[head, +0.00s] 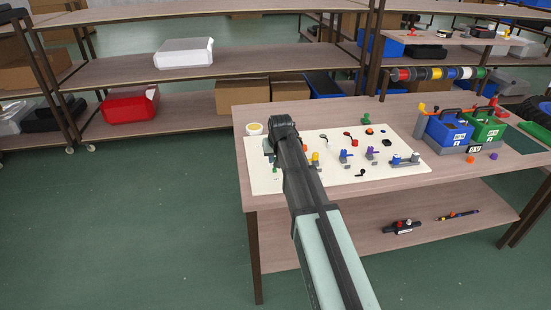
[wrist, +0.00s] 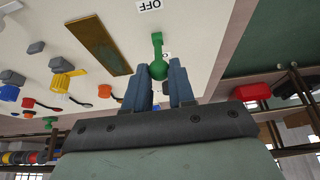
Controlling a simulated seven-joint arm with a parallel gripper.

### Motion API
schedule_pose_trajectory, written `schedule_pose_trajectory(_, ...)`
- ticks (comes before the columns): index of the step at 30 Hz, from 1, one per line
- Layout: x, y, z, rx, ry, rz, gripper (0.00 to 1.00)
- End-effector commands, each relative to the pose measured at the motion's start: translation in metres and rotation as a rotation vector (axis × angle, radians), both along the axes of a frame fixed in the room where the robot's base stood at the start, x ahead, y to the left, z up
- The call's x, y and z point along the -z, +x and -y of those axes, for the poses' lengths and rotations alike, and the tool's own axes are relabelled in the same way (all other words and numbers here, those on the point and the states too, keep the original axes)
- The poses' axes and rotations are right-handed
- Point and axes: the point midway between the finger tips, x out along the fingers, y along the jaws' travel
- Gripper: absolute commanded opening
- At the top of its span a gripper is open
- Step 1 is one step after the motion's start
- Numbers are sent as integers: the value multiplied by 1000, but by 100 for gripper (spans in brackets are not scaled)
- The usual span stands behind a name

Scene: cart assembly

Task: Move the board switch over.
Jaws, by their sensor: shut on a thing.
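The board switch (wrist: 157,50) is a green lever with a round knob, seen on the cream board (wrist: 200,35) in the wrist view. Its knob sits between the two blue-grey fingers of my gripper (wrist: 159,80), which is shut on it. An OFF label (wrist: 149,5) lies past the lever's far end. A second white label is mostly hidden behind the knob and a finger. In the head view my arm covers the switch at the left end of the board (head: 262,182), and the fingers are hard to make out.
A brown strip (wrist: 98,43) lies beside the switch. Coloured pegs and knobs fill the board's middle and right, including a yellow one (wrist: 62,80).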

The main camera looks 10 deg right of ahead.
Motion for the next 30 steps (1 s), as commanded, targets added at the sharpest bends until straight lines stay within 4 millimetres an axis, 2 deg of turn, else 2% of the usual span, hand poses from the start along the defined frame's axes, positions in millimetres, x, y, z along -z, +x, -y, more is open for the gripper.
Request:
schedule_pose_trajectory(14,-2,19,0,0,0,4,7)
schedule_pose_trajectory(30,-1,25,0,0,0,3,7)
